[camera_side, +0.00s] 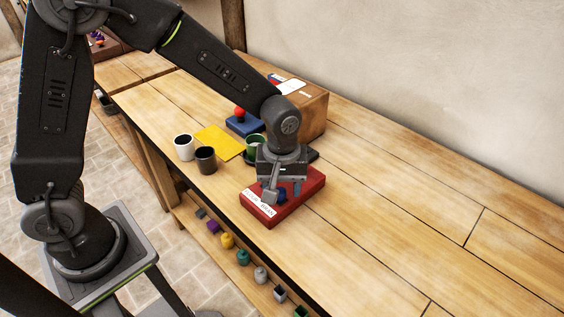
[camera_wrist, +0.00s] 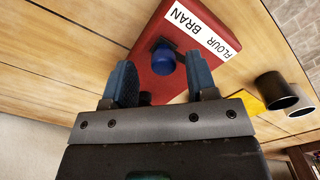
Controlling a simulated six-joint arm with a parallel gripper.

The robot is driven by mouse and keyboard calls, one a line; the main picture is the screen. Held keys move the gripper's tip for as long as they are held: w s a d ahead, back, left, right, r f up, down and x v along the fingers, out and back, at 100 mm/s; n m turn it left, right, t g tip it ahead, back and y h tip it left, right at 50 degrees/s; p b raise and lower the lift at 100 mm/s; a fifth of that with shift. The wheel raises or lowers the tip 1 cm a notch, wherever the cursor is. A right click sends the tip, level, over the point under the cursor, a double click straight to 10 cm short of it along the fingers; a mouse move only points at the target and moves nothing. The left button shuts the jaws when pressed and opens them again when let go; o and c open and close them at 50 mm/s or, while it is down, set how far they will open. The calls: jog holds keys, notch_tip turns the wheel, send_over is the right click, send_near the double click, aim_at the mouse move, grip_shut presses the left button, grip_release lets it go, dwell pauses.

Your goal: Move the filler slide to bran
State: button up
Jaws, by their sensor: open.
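The filler slide is a red box (camera_side: 313,190) on the bench, with a white label (camera_side: 258,204) along one edge. In the wrist view the label (camera_wrist: 202,31) reads FLOUR and BRAN, and the red top (camera_wrist: 150,80) shows beside it. A round blue knob (camera_wrist: 164,62) stands on a dark base on the top; in the side view the knob (camera_side: 282,194) is partly hidden by my gripper. My gripper (camera_side: 284,188) is open above the box. In the wrist view the knob appears between the fingertips (camera_wrist: 160,66), with gaps on both sides. I cannot tell which word the slide stands at.
A white cup (camera_side: 184,148), a dark cup (camera_side: 205,160) and a green cup (camera_side: 256,143) stand behind left, near a yellow sheet (camera_side: 222,141). A blue box (camera_side: 243,126) with a red ball knob and a cardboard box (camera_side: 312,115) lie farther back. The bench at right is clear.

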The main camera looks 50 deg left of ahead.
aim_at(282, 191)
notch_tip(282, 191, up, 13)
dwell(0.3)
jog(key=shift+f, duration=0.1)
jog(key=s+a+r+m+t, duration=0.2)
jog(key=s+a+m, duration=0.2)
jog(key=s, duration=0.4)
jog(key=s+a+r+m+t, duration=0.3)
jog(key=s+a+m, duration=0.2)
jog(key=s+a, duration=0.1)
jog(key=shift+s+a+t, duration=0.15)
jog(key=shift+s+t, duration=0.15)
jog(key=shift+s, duration=0.55)
jog(key=shift+r, duration=0.1)
jog(key=shift+c, duration=0.2)
dwell(1.8)
